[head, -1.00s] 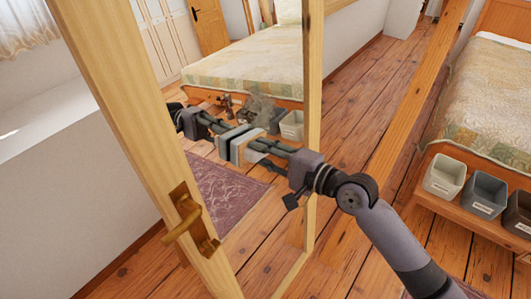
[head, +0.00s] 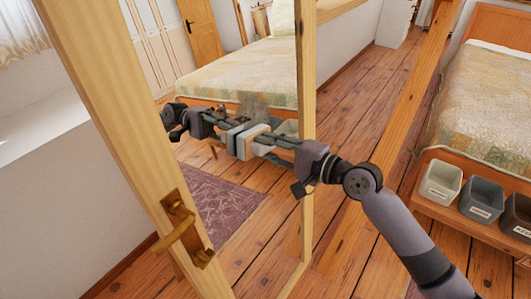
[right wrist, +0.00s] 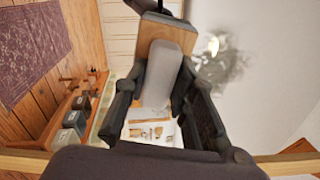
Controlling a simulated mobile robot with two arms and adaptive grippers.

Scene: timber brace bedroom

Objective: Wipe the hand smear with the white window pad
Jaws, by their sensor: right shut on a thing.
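My right gripper (head: 268,146) is shut on the white window pad (head: 254,142) and holds it at the mirror-like pane of the wooden-framed door. The pad's reflection faces it closely; I cannot tell whether the pad touches the pane. The hand smear (head: 256,106) is a faint grey patch on the pane, just above the pad, partly hard to make out. In the right wrist view the pad (right wrist: 162,75) sits between the fingers, and the smear (right wrist: 222,60) shows pale and blotchy to its right, apart from it. My left gripper is not in view.
The door frame has a brass handle (head: 184,232) at lower left. A bed (head: 478,105) with several small bins, such as a white one (head: 441,182), stands at right. Open plank floor (head: 350,125) lies between. The pane reflects a bed and rug.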

